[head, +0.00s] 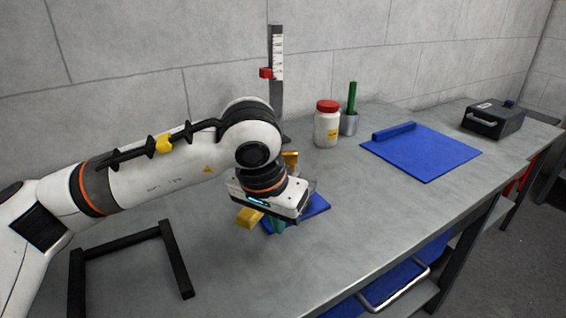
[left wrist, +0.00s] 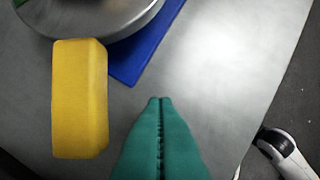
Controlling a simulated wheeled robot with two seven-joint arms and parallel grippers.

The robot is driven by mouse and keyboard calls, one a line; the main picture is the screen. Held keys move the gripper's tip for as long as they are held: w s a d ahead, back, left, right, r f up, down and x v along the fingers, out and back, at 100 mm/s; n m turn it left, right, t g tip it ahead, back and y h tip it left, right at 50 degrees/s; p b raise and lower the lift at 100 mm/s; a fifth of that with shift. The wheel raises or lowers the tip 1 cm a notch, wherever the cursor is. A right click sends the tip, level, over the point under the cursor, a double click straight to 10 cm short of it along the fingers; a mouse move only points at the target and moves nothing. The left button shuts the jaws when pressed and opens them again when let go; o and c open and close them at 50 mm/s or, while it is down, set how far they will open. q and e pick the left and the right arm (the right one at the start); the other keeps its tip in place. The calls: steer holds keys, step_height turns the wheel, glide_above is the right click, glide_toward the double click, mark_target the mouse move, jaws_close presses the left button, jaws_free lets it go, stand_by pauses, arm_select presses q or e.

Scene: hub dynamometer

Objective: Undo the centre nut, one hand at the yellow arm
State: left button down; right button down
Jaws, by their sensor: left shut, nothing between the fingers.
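My left gripper (head: 277,227) is shut and empty, pointing down over the bench; its teal fingers meet in the left wrist view (left wrist: 160,102). A yellow block-shaped arm end (head: 248,217) shows left of the fingers, and in the left wrist view the yellow arm (left wrist: 80,98) is apart from them. A second yellow piece (head: 291,158) shows behind my wrist. A round metal disc (left wrist: 90,18) is cut off by the top edge of the left wrist view. The centre nut is not visible. My right gripper is not in view.
A blue pad (head: 315,205) lies by the disc. A height gauge (head: 276,75), a red-lidded jar (head: 327,124), a cup (head: 349,124), a blue mat (head: 425,152) and a black case (head: 492,119) stand farther back. A black frame (head: 175,260) is at front left. Bench front right is clear.

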mark_target(280, 249)
arm_select(q)
steer(key=shift+f, duration=2.35)
steer(key=shift+r, duration=0.1)
steer(key=shift+r, duration=0.85)
steer(key=shift+w+a, duration=0.2)
steer(key=shift+a, duration=0.2)
steer(key=shift+w+a, duration=0.25)
steer(key=shift+a, duration=0.2)
steer(key=shift+w+a, duration=0.2)
steer(key=shift+a, duration=0.25)
steer(key=shift+s+d, duration=0.2)
steer(key=shift+d, duration=0.2)
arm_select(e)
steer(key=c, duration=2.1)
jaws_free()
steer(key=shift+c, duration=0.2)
